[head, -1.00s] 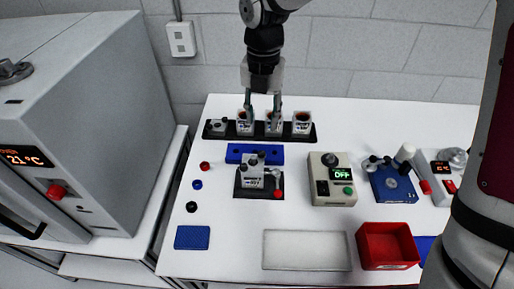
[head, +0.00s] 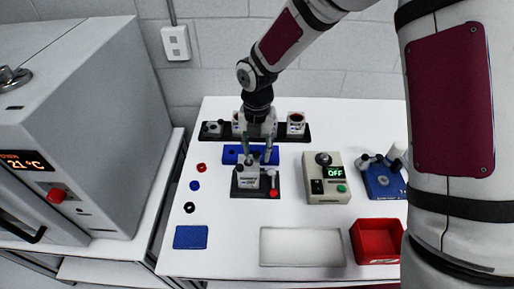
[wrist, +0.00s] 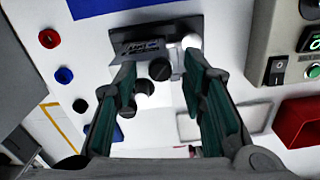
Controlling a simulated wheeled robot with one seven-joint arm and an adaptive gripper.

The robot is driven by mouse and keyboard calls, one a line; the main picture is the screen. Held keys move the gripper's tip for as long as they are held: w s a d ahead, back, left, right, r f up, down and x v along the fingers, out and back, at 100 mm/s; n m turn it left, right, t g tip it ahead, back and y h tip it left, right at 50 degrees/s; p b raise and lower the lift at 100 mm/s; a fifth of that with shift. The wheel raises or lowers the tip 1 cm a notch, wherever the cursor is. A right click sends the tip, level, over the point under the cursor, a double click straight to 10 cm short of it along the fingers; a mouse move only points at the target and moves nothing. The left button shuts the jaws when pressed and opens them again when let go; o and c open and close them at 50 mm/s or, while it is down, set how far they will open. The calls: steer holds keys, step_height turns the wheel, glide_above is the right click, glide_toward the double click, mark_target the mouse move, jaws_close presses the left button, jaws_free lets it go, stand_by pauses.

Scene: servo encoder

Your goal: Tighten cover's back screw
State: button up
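A servo unit with a cover (head: 248,181) stands on a dark fixture base in the middle of the table. Small dark screw heads show on its top. In the wrist view, a dark round screw head (wrist: 160,69) lies between my fingers, and another (wrist: 142,87) sits just below it. I cannot tell for sure which one is the cover's back screw. My gripper (head: 257,156) is above the back of the fixture, pointing down. In the wrist view my gripper (wrist: 161,62) has its fingers wide apart and holds nothing. The fingers partly hide the unit's sides.
A blue plate (head: 230,154) lies just behind the fixture. A black rack (head: 302,135) with white cups is at the back. A control box (head: 326,185) reading OFF stands right. A white tray (head: 302,247) and red bin (head: 377,242) are in front. Coloured rings lie left.

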jaws_close()
steer(key=shift+m, duration=0.3)
steer(key=m, duration=0.4)
steer(key=shift+b, duration=0.4)
steer(key=m, duration=0.4)
steer(key=shift+m, duration=0.4)
jaws_free()
